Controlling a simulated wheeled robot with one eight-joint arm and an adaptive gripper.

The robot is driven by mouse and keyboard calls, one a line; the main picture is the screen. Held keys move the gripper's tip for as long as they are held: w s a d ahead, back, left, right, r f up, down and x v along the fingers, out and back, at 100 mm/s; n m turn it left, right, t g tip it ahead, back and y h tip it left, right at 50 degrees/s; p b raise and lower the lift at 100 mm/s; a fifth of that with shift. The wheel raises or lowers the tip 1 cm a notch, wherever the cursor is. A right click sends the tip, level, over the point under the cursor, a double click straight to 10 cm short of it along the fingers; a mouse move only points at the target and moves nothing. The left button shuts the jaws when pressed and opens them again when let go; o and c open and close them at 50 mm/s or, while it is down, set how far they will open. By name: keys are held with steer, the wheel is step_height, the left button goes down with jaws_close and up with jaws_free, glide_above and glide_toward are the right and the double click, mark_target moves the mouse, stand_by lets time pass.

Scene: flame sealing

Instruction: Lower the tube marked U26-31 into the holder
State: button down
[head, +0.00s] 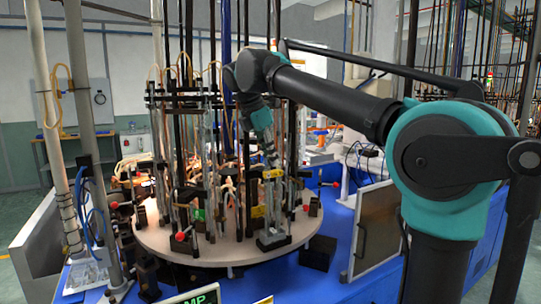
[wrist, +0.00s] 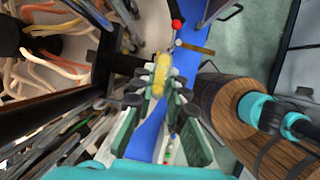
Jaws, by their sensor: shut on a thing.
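My gripper (wrist: 158,92) is shut on a glass tube with a yellow label (wrist: 161,72) in the wrist view; the label cannot be read. In the head view my gripper (head: 268,158) is at the right front of the round table, and the yellow label (head: 273,174) shows just below it. The tube seems to hang upright there, above a dark holder block (head: 273,241) at the table's edge. Clear glass shows between the two, and I cannot tell whether the tube's lower end is in the holder.
The round table (head: 165,246) carries several upright rods, hoses and clamps close to the left of my gripper. A blue platform (head: 345,232) lies below it. A framed panel (head: 376,226) stands to the right. A red ball knob (wrist: 177,24) shows ahead in the wrist view.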

steer(key=shift+f, duration=0.5)
steer(key=c, duration=1.5)
jaws_free()
steer(key=shift+o, duration=0.2)
steer(key=shift+r, duration=2.2)
steer(key=shift+r, duration=0.1)
steer(key=v, duration=1.1)
steer(key=shift+r, duration=0.4)
steer(key=shift+s, duration=0.1)
